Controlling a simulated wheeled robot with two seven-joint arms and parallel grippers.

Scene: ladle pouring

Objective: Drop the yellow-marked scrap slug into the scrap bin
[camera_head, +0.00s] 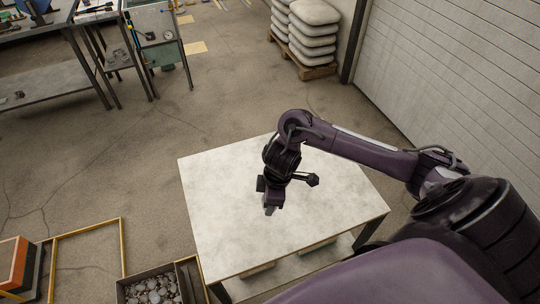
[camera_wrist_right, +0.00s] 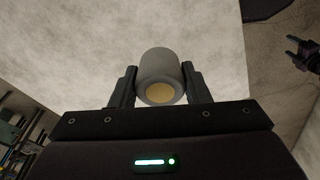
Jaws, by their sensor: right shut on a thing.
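The scrap slug (camera_wrist_right: 160,75) is a short grey cylinder. Its end with the yellow mark (camera_wrist_right: 159,92) faces the camera in the right wrist view. My right gripper (camera_wrist_right: 158,82) is shut on it, with one dark finger on each side. In the head view my right gripper (camera_head: 270,209) hangs above the white table, and the slug is hard to make out there. A box of grey scrap pieces, the likely scrap bin (camera_head: 119,291), is at the bottom left, cut by the frame edge. My left gripper (camera_wrist_right: 305,52) shows small at the right wrist view's edge, its jaws apart.
The white table (camera_head: 215,180) has a clear top. A yellow floor frame (camera_head: 88,230) and an orange block (camera_head: 14,262) are at the lower left. Sacks on a pallet (camera_head: 318,71) and workbenches stand farther back. Open floor lies left of the table.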

